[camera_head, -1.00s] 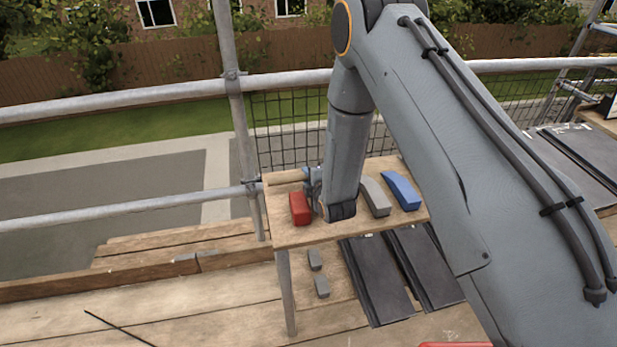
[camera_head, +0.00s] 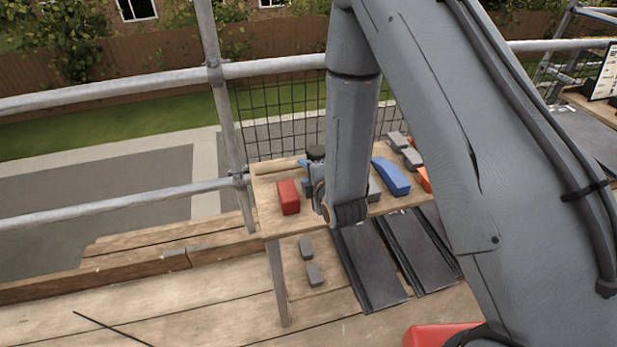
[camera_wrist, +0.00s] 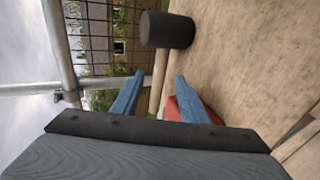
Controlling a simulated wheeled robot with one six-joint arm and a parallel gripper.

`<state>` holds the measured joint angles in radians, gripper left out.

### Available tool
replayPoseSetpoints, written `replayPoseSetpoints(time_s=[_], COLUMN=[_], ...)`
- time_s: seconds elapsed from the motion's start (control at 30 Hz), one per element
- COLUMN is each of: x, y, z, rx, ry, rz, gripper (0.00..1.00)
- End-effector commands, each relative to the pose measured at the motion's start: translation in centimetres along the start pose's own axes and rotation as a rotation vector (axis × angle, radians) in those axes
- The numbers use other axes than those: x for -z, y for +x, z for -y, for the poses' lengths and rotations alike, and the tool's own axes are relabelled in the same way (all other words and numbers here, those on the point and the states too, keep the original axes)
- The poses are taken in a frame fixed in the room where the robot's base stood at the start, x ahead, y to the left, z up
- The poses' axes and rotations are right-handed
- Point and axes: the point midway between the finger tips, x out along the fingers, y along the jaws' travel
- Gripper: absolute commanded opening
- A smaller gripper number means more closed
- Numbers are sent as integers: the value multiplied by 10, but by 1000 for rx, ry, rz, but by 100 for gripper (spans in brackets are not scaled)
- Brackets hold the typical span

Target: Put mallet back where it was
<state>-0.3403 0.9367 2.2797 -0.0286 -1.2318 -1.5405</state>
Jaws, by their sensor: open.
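The mallet lies on the wooden bench (camera_head: 266,196), near its back edge. Its black cylindrical head (camera_head: 315,152) shows just left of my arm, and its pale handle seems to run left along the edge. In the wrist view the black head (camera_wrist: 167,30) is at the top, beyond my fingertips. A pale wooden strip below it, probably the handle, shows between my blue fingers. My gripper (camera_wrist: 160,76) is open and holds nothing. I cannot tell how far it is from the handle. In the head view my arm partly hides the gripper (camera_head: 314,190).
A red block (camera_head: 288,197) sits close by the gripper, left of it. A blue block (camera_head: 391,177) and small grey blocks (camera_head: 411,158) lie to the right. Dark tiles (camera_head: 370,265) lie in front. A scaffold post (camera_head: 226,120) stands behind the bench's left end.

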Motion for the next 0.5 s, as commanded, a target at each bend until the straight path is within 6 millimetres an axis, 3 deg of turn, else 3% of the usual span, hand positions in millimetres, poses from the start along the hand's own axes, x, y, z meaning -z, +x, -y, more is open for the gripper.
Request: replayPoseSetpoints(time_s=[0.2,0.5], x=[0,-11], y=[-20,-26], z=[0,-6], rx=[0,47], ry=[0,83], rz=[0,22], gripper=[40,40])
